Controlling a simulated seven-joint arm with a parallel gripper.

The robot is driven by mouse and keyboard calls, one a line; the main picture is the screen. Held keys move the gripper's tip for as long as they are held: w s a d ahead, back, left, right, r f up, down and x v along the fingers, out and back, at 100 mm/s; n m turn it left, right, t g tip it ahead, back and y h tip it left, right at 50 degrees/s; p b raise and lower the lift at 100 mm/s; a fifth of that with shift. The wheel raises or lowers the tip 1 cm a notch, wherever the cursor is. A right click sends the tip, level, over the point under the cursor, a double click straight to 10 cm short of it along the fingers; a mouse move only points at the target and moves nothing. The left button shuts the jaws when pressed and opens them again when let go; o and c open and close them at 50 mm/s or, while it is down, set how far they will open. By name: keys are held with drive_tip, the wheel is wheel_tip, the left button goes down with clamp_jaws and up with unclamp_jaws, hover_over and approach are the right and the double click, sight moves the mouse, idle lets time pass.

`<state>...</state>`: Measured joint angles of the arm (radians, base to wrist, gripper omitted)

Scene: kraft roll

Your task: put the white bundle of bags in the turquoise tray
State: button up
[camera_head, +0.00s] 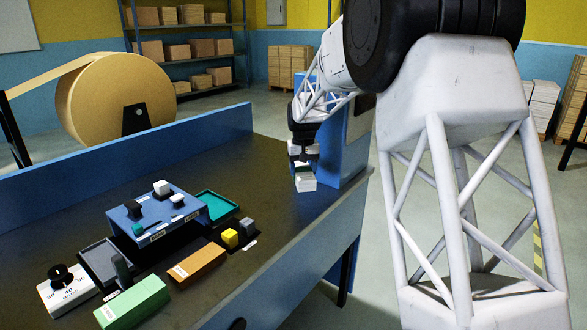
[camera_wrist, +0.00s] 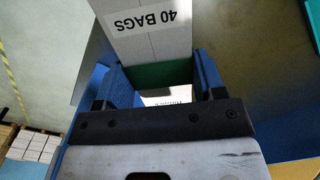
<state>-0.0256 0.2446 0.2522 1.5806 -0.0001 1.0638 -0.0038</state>
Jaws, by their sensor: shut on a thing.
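My gripper (camera_head: 303,158) is at the far right end of the table, beside a blue upright panel. It is shut on the white bundle of bags (camera_head: 306,184), which hangs below the fingers. In the wrist view the bundle (camera_wrist: 155,45) shows a "40 BAGS" label and a green band between the two blue fingers (camera_wrist: 163,85). I cannot tell whether the bundle touches the table. The turquoise tray (camera_head: 232,208) lies to the left of the gripper and nearer, partly hidden behind a blue raised stand.
The blue stand (camera_head: 155,230) carries small black, white and teal items. Near the tray are yellow and grey blocks (camera_head: 230,238), an orange box (camera_head: 197,265), a green box (camera_head: 132,302) and a dark tray (camera_head: 98,262). The tabletop between bundle and tray is clear.

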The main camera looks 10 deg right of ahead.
drive_tip(key=shift+w+a+f, duration=0.15)
drive_tip(key=shift+w+a, duration=0.05)
drive_tip(key=shift+w, duration=0.05)
drive_tip(key=w+a+f+n, duration=0.2)
drive_tip(key=a+n, duration=0.6)
drive_tip(key=a, duration=2.3)
drive_tip(key=shift+a+n, duration=0.3)
drive_tip(key=shift+a, duration=0.05)
drive_tip(key=shift+w+f, duration=0.1)
drive_tip(key=shift+f, duration=0.2)
drive_tip(key=shift+f, duration=2.45)
drive_tip(key=shift+f, duration=0.85)
drive_tip(key=o, duration=1.1)
drive_tip(key=shift+c, duration=0.2)
drive_tip(key=shift+r, duration=0.15)
